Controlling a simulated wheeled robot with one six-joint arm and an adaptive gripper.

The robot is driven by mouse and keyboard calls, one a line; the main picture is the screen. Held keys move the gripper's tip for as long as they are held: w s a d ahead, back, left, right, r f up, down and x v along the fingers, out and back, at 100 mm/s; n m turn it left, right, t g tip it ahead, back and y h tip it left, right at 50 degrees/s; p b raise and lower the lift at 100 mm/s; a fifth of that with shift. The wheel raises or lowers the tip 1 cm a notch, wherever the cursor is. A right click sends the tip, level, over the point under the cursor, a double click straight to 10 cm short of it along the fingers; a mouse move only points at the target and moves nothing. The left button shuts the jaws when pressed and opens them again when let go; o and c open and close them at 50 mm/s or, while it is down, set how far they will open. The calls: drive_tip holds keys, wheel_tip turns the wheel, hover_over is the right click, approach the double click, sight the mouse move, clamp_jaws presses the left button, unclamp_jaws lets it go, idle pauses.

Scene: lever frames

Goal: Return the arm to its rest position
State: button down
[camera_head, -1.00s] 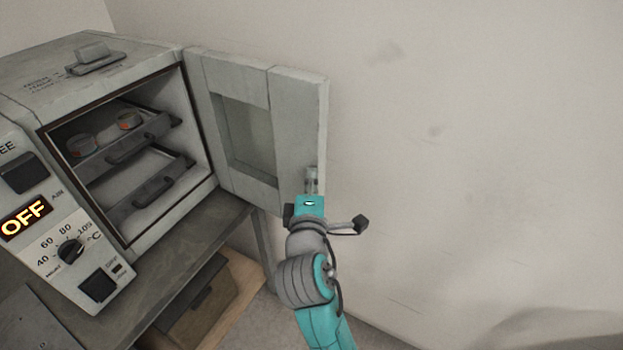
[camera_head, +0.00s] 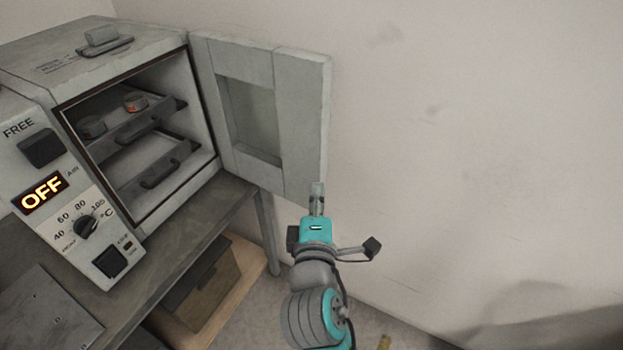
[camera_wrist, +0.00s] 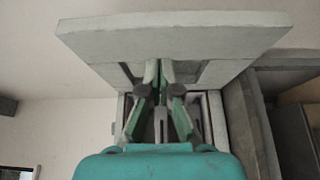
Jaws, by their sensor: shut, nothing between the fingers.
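My gripper (camera_head: 317,190) is shut and empty, in front of and just below the lower outer corner of the open oven door in the head view. The wrist view also shows my gripper (camera_wrist: 160,92), with its fingers together and the door (camera_wrist: 175,38) above and beyond them. I cannot tell whether the fingertips touch the door. The grey oven door (camera_head: 295,125) stands wide open, swung to the right of the oven (camera_head: 160,60).
The oven sits on a grey bench (camera_head: 200,235), with a brown box (camera_head: 210,290) below. Inside are two pulled-out shelves, the upper with two small containers (camera_head: 135,102). The display (camera_head: 43,192) reads OFF. A wall stands behind; floor space lies right of the bench.

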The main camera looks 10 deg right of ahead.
drive_tip(key=shift+v, duration=0.85)
drive_tip(key=s+d+f+m+g+y, duration=0.1)
drive_tip(key=s+d+f+m+y, duration=0.15)
drive_tip(key=s+f, duration=0.6)
drive_tip(key=s+d+f+m+g+y, duration=0.15)
drive_tip(key=s+d+f, duration=0.25)
drive_tip(key=s+f, duration=0.45)
drive_tip(key=s+d+m, duration=0.2)
drive_tip(key=s+m, duration=0.3)
drive_tip(key=s, duration=0.5)
drive_tip(key=s+d+m, duration=0.2)
drive_tip(key=s+m, duration=0.4)
drive_tip(key=s, duration=0.4)
drive_tip(key=shift+s+f+m, duration=0.3)
drive_tip(key=shift+s, duration=0.05)
